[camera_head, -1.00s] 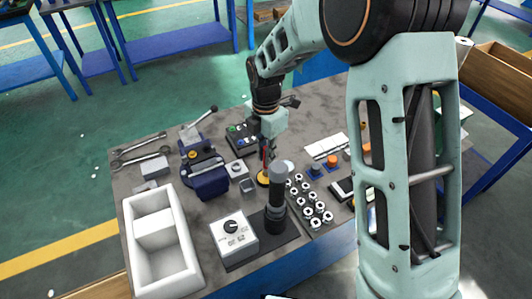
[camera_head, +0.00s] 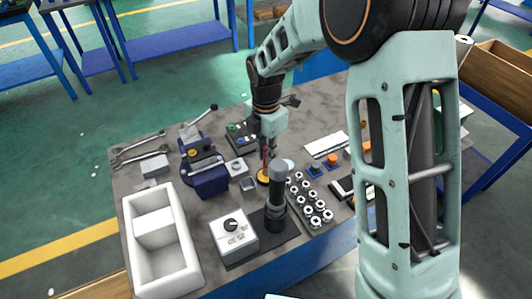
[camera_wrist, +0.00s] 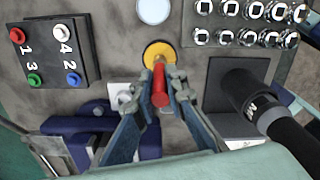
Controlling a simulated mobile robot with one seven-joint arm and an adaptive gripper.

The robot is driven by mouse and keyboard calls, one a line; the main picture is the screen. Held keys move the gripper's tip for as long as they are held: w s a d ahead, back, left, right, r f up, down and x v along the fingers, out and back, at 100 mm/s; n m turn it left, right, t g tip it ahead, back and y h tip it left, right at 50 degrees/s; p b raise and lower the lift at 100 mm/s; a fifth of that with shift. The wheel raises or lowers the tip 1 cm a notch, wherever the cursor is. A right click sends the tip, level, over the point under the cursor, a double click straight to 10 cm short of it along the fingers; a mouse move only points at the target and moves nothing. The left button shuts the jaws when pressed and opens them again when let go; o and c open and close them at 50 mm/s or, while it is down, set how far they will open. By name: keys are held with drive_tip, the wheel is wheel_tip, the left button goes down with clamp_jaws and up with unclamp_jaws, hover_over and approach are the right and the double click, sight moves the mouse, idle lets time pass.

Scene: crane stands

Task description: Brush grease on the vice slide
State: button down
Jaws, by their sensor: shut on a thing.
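The blue vice (camera_head: 208,180) stands left of centre on the grey bench in the head view. Its blue body (camera_wrist: 90,128) is partly in the wrist view at lower left, some hidden by my gripper. My gripper (camera_wrist: 158,100) is shut on a brush with a red handle (camera_wrist: 160,88), held between its two fingers. The brush's far end overlaps a round yellow tin (camera_wrist: 157,50), which also shows in the head view (camera_head: 263,176). I cannot tell how deep the bristles are in it. The vice is to the left of the gripper in the head view.
A button box (camera_wrist: 48,55), a tray of sockets (camera_wrist: 250,22) and a dark upright cylinder (camera_head: 275,195) stand close around the tin. A white bin (camera_head: 165,250), a dial box (camera_head: 234,233) and wrenches (camera_head: 138,150) are farther left.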

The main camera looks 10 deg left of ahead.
drive_tip(key=shift+f, duration=0.4)
idle(1.1)
drive_tip(key=shift+r+p, duration=2.6)
drive_tip(key=shift+r, duration=0.95)
drive_tip(key=shift+d, duration=0.1)
